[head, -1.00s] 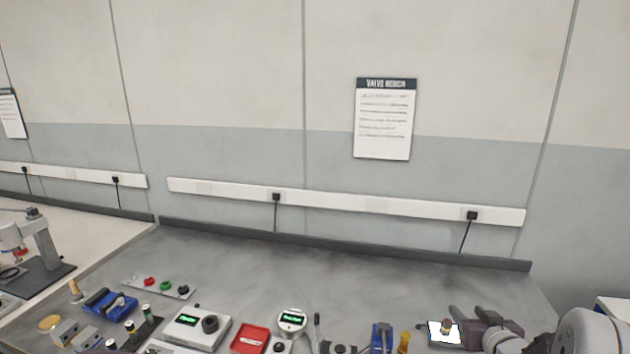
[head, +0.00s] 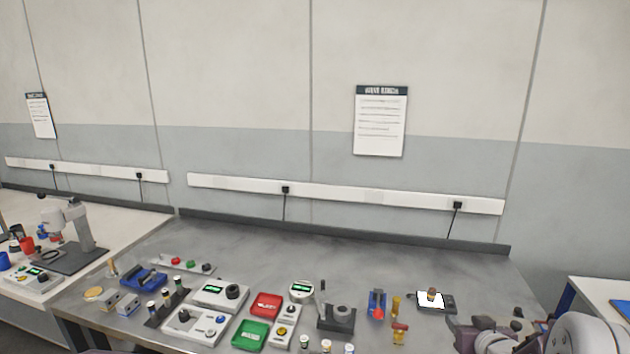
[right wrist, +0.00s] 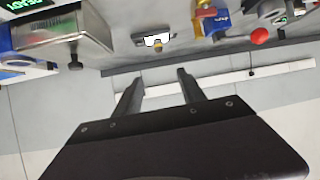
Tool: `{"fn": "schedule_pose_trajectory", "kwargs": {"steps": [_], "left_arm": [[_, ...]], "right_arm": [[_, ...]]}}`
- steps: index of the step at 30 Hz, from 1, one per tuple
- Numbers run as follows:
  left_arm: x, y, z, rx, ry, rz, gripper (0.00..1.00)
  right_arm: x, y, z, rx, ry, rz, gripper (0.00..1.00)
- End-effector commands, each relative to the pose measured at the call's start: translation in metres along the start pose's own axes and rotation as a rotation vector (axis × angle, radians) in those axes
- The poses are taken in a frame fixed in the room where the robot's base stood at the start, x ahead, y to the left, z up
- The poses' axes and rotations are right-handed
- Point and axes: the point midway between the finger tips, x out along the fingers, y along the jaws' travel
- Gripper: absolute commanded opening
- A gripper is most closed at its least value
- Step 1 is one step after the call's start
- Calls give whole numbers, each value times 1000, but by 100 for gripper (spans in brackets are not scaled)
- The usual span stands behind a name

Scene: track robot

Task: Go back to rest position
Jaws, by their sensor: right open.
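My right gripper (head: 464,334) is at the lower right of the head view, at the right front part of the grey bench (head: 400,259). In the right wrist view its two dark fingers (right wrist: 157,84) stand apart with nothing between them. A small device with a lit white top and a brown knob-like piece on it (head: 431,299) lies on the bench beyond and left of the gripper, clear of it. It also shows in the right wrist view (right wrist: 155,41). My left gripper is not in view.
The bench holds a red tray (head: 266,305), a green tray (head: 250,335), a grey meter box (head: 220,293) and a blue clamp-like item (head: 376,303). The back strip of the bench is clear. Another bench with a press-like stand (head: 78,235) is at left.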

Motion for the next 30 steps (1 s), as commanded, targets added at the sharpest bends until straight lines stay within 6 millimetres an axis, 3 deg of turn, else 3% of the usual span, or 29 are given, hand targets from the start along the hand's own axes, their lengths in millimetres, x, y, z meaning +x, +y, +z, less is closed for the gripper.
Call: {"fn": "schedule_pose_trajectory", "kwargs": {"steps": [5,11,17,24,26,30], "left_arm": [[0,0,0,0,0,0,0],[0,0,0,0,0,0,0],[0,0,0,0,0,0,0],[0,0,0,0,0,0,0],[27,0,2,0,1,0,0],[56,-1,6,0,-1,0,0]], "right_arm": [[-8,-25,27,-17,-137,19,48],[-34,-63,73,-38,-359,22,48],[-77,-104,122,-61,-590,-17,48],[-143,-148,174,-94,-851,-105,48],[-132,-148,202,-88,-869,-102,48],[-124,-150,233,-79,-905,-100,48]]}}
